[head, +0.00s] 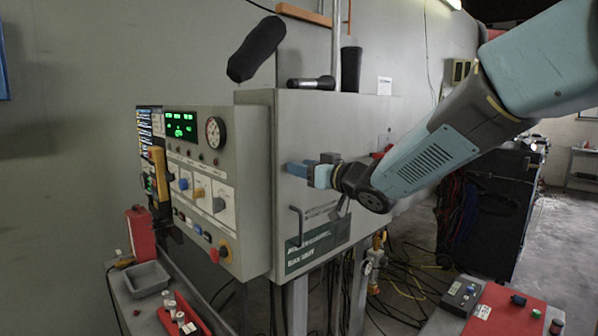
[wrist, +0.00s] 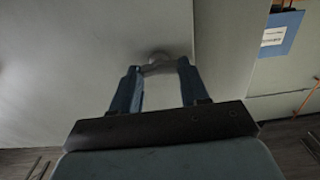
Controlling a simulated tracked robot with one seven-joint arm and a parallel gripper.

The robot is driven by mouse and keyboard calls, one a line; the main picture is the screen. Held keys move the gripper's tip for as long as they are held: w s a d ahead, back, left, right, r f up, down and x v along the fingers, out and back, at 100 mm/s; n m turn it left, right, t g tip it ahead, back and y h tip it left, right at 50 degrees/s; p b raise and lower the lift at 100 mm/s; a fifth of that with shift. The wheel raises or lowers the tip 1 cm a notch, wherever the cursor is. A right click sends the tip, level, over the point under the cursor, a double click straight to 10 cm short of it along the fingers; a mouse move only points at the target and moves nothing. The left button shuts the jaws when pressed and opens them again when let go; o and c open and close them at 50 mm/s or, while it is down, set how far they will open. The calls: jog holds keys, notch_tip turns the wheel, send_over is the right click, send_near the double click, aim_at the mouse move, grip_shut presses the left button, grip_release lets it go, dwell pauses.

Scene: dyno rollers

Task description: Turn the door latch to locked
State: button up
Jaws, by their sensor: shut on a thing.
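The door latch (wrist: 160,70) shows in the wrist view as a pale grey piece on a round base, against the grey cabinet door. My gripper (wrist: 159,67) has its two blue fingers on either side of the latch and is shut on it. In the head view my gripper (head: 300,170) reaches in from the right to the upper part of the grey cabinet door (head: 325,115). The fingers hide the latch there, so I cannot tell its turn angle from that view.
A bent handle (head: 298,225) and a dark green label plate (head: 318,245) are on the door below my gripper. A control panel (head: 205,190) with a gauge stands left. A red box (head: 505,312) is at lower right.

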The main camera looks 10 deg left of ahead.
jog(key=shift+c, duration=0.7)
jog(key=shift+n, duration=0.3)
jog(key=n, duration=1.7)
jog(key=shift+s+a+f, duration=0.2)
jog(key=shift+a+f, duration=0.05)
jog(key=shift+n, duration=0.3)
